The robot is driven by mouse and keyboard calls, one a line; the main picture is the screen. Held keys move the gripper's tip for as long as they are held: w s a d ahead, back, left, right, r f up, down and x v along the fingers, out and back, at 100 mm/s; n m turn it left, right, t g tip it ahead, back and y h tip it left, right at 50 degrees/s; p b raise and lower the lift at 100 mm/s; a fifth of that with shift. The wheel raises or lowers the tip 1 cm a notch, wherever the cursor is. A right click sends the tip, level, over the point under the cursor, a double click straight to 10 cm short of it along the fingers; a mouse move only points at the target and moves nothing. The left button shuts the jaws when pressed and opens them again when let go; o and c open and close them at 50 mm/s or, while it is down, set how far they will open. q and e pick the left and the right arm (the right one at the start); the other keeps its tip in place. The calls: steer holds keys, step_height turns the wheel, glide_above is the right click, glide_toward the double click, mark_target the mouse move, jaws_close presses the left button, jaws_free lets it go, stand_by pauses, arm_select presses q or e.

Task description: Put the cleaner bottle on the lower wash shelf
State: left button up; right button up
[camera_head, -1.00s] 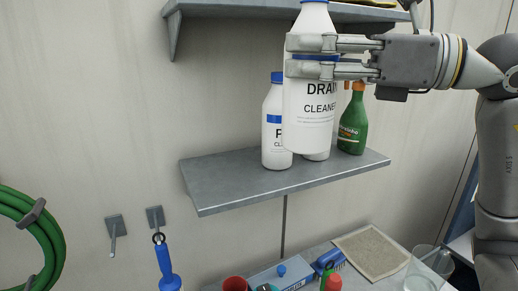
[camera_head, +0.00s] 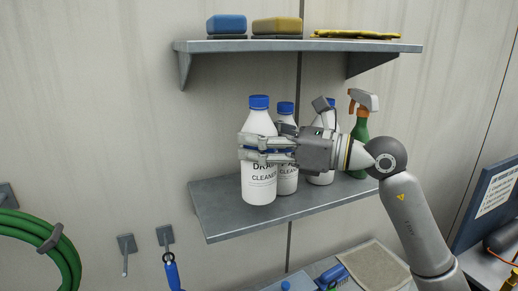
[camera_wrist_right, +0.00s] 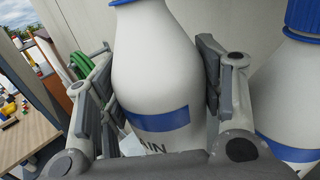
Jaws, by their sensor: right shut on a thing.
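The cleaner bottle (camera_head: 259,186) is white with a blue cap and a drain cleaner label. It stands upright at the front left part of the lower wash shelf (camera_head: 222,218), its base appearing to be on or very close to the shelf surface. My right gripper (camera_head: 254,149) is shut around the bottle's upper body. The right wrist view shows the bottle (camera_wrist_right: 155,70) between both fingers, with its base hidden. My left gripper is not in view.
On the lower shelf, a second white bottle (camera_head: 287,180) stands close beside the held one, another white bottle (camera_head: 321,178) behind my gripper, and a green spray bottle (camera_head: 361,128) at right. The upper shelf (camera_head: 290,46) overhangs with sponges. The shelf's left end is free.

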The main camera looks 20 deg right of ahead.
steer(key=shift+f+p, duration=0.8)
steer(key=shift+f, duration=0.6)
steer(key=shift+f+b, duration=0.2)
steer(key=shift+b, duration=0.1)
steer(key=o, duration=1.2)
steer(key=shift+r, duration=0.15)
